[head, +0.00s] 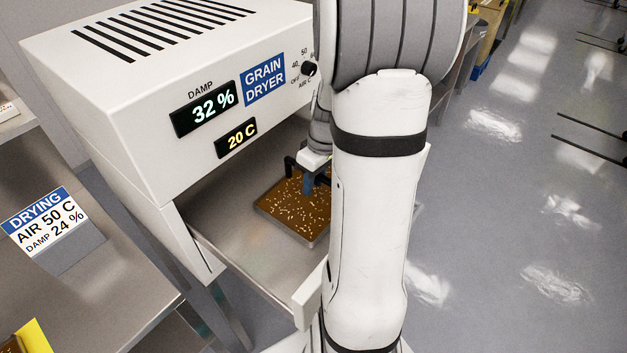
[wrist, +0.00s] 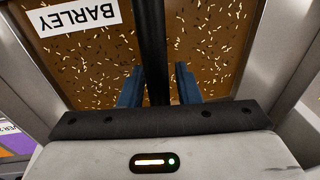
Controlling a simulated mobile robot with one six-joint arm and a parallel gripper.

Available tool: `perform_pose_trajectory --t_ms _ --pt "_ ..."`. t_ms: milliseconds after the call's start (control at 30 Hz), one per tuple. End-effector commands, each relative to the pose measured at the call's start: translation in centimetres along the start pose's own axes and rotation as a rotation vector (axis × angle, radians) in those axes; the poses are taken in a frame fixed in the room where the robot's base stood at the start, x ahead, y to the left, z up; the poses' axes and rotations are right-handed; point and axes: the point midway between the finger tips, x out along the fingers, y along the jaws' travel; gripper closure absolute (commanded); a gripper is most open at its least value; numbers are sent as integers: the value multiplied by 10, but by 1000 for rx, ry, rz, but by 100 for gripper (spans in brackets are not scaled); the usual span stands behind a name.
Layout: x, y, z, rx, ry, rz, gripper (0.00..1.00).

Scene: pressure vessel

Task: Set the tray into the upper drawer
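The tray (head: 291,208) is a shallow brown tray of grain with a black arched handle (head: 289,165). It is in or just over the pulled-out metal drawer (head: 225,225) of the grain dryer; the head view does not show whether it touches the bottom. The wrist view shows the grain surface (wrist: 85,65) and a BARLEY label (wrist: 75,14). My gripper (head: 308,183) is at the handle above the tray. Its blue fingers (wrist: 158,88) stand either side of the black bar, with a narrow gap at the right one. My arm hides the tray's right side.
The grain dryer (head: 200,100) shows damp 32 % and 20 C, just above and behind the drawer. A steel table (head: 90,285) with a DRYING sign (head: 45,222) stands at left. The floor (head: 520,200) at right is clear nearby.

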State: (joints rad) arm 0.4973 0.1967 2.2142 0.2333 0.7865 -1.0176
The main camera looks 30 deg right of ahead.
Motion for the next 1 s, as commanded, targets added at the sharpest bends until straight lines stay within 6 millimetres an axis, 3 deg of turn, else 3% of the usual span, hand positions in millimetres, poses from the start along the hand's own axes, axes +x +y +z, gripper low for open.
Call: perform_pose_trajectory --t_ms 467,800,1000 --pt "-10 1 0 1 2 2 62" --pt "-81 2 0 1 4 5 62" --pt "-112 1 0 2 2 3 62"
